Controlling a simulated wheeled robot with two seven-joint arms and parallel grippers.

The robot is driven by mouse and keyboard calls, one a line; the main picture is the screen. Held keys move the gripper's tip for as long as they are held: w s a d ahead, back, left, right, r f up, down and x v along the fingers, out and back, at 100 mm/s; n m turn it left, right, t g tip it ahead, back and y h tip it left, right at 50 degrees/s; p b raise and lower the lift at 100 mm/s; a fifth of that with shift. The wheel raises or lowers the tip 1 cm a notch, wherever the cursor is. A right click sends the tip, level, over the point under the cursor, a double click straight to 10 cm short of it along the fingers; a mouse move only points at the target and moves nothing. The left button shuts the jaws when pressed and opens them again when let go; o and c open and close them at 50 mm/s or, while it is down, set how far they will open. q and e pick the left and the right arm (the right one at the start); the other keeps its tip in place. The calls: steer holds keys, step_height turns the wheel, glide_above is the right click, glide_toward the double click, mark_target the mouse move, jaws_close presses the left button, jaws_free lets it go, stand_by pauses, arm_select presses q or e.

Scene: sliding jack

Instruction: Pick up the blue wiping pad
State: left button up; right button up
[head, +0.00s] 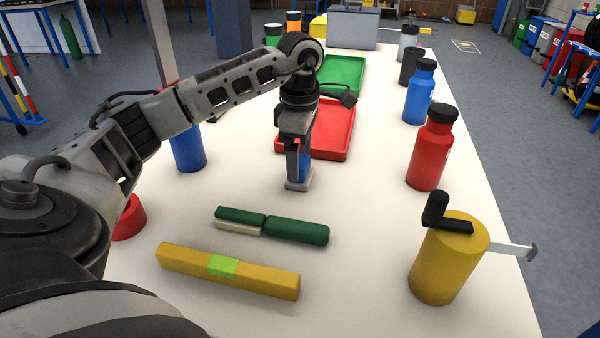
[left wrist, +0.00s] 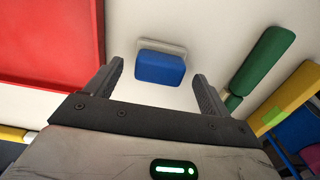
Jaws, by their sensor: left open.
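The blue wiping pad (head: 305,170), a blue block on a pale grey base, stands on the white table in front of the red tray. My left gripper (head: 294,150) points down over it and partly hides it. In the left wrist view the pad (left wrist: 160,68) lies between the lines of the two spread fingers (left wrist: 157,76), with a gap on each side. The left gripper is open and holds nothing. I cannot tell whether the fingertips reach down beside the pad. My right gripper is not in view.
A red tray (head: 339,144) and green tray (head: 350,68) lie behind the pad. A green-handled tool (head: 295,231) and yellow bar (head: 180,260) lie nearer. A blue cylinder (head: 188,150) stands left; red (head: 427,160) and blue (head: 418,105) bottles and a yellow cylinder (head: 440,270) stand right.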

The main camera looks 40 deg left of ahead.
arm_select(q)
step_height(320, 180, down, 2)
steer(key=shift+f, duration=0.15)
steer(key=c, duration=1.1)
